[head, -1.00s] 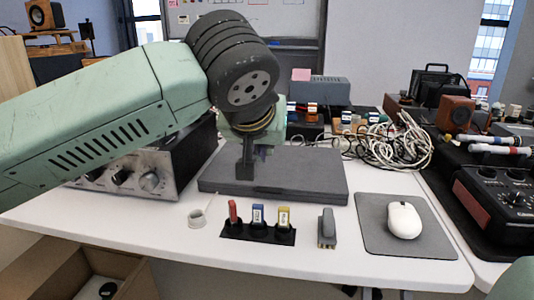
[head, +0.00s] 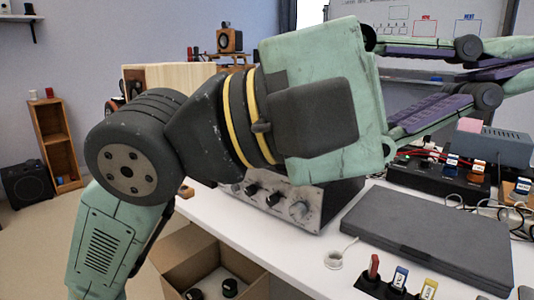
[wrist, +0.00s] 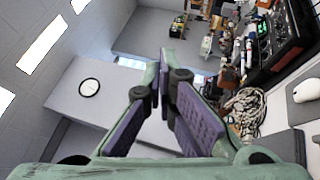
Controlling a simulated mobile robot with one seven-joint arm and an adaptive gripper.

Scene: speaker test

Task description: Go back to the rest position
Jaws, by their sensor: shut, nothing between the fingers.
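My arm is raised and bent across the head view, above the white table. My gripper (head: 500,62) reaches to the right edge of the head view, in front of the whiteboard, and its tips are cut off there. In the wrist view my gripper (wrist: 167,72) points out over the room, its purple-padded fingers together at the tips. It holds nothing and touches nothing that I can see.
An open cardboard box (head: 250,285) stands in front. A wooden shelf (head: 55,140) is at left.

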